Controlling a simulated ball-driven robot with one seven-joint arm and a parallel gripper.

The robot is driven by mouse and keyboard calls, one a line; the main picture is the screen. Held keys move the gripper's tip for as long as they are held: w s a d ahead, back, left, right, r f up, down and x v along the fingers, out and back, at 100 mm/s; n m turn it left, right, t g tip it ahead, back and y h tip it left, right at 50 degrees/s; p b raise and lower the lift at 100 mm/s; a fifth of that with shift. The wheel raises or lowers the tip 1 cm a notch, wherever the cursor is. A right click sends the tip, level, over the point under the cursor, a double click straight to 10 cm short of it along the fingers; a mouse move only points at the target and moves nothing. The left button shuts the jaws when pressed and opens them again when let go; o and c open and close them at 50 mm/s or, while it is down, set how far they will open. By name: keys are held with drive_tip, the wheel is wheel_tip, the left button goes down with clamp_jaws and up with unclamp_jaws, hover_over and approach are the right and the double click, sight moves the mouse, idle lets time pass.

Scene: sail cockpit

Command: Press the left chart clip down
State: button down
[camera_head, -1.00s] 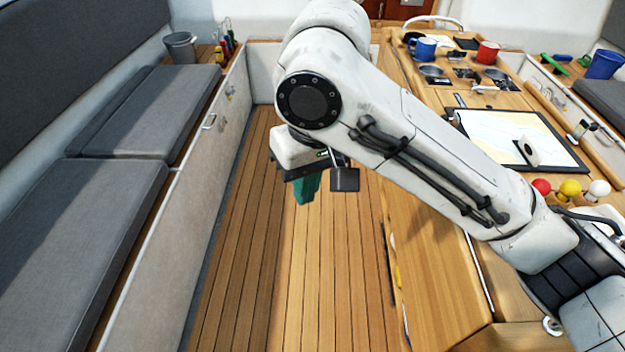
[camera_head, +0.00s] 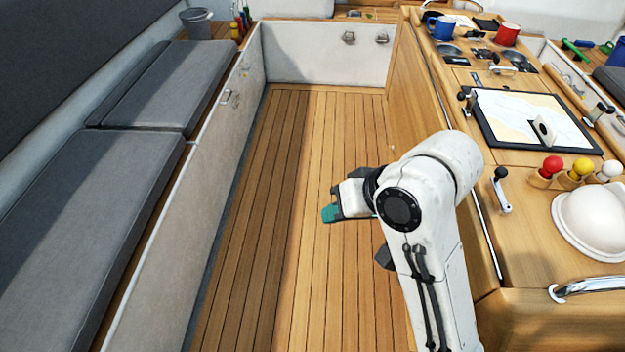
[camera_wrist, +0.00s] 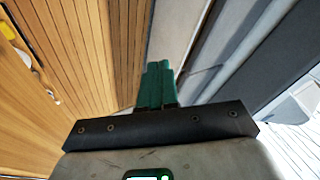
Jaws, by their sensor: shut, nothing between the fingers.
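The chart board (camera_head: 488,140), a black-edged panel with a pale chart, lies on the wooden console at the right of the head view. The left chart clip (camera_head: 466,98), a small lever with a black knob, stands raised at the board's left edge. A similar clip (camera_head: 600,112) stands at its right edge. My gripper (camera_head: 329,213) is over the cockpit floor, left of the console and well apart from the clip. Its green fingers are together and empty, which also shows in the wrist view (camera_wrist: 157,84). The wrist view shows no clip.
A black-knobbed lever (camera_head: 502,188) and red, yellow and white knobs (camera_head: 581,169) stand on the console in front of the board. A white dome (camera_head: 592,218) is near. Blue (camera_head: 442,28) and red (camera_head: 506,34) mugs stand behind. The floor (camera_head: 290,150) is clear; grey cushions (camera_head: 90,220) line the left.

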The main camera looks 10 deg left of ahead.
drive_tip(key=s+d+f+m+h, duration=0.2)
drive_tip(key=s+d+f+h, duration=0.1)
drive_tip(key=s+d+f, duration=0.7)
drive_tip(key=s+d+f+m+g+h, duration=0.1)
drive_tip(key=s+d+f+m+h, duration=0.2)
drive_tip(key=s+d+f, duration=0.7)
drive_tip(key=s+d, duration=0.5)
drive_tip(key=d, duration=0.3)
drive_tip(key=shift+d+h, duration=0.35)
drive_tip(key=shift+h, duration=0.05)
drive_tip(key=shift+f, duration=0.1)
